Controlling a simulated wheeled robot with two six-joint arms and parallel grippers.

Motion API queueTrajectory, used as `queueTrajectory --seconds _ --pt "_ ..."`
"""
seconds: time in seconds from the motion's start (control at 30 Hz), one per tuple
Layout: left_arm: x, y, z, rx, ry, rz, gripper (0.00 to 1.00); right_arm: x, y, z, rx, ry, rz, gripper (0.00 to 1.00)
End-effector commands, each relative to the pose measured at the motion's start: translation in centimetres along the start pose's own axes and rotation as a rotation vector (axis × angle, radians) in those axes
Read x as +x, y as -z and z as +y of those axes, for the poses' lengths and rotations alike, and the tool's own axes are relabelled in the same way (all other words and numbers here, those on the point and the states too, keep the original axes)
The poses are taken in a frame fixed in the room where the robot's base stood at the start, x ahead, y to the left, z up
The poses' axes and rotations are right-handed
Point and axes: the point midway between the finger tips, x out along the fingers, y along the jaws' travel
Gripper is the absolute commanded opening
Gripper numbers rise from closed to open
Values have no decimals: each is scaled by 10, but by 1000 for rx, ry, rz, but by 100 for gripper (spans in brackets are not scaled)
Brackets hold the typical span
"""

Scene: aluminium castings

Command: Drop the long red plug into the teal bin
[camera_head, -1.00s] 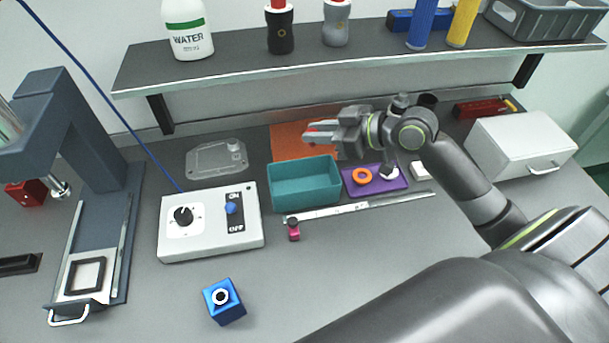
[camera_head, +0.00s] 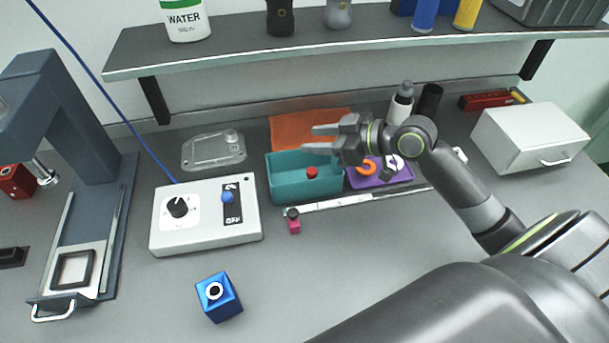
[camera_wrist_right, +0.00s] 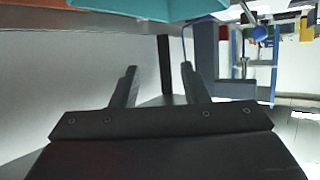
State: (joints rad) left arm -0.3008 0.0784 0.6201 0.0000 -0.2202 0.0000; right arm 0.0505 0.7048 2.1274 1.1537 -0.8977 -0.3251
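The long red plug (camera_head: 312,173) is inside the teal bin (camera_head: 283,192), its round red top showing above the dark interior; its lower part is hidden. My right gripper (camera_head: 309,138) is above the bin's back edge with its two fingers spread, pointing left and empty. In the right wrist view the open fingers (camera_wrist_right: 159,75) have nothing between them, and the teal bin (camera_wrist_right: 150,8) shows at the top edge. My left gripper is not in view.
A switch box (camera_head: 205,235) stands left. A steel ruler (camera_head: 345,199) and small pink part (camera_head: 294,226) lie in front.

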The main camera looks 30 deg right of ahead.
Motion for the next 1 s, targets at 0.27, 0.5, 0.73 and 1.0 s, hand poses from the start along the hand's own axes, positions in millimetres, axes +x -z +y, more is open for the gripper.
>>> queueTrajectory --seconds 0.27,0.5,0.73,1.0 --pt "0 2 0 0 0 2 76 0 0 0 0 0 0 46" --pt "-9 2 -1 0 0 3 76 -16 1 1 -1 -2 -5 46" --pt "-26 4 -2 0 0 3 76 -50 1 0 -2 -1 -8 46" --pt "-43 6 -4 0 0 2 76 -88 2 0 -1 0 -8 46"
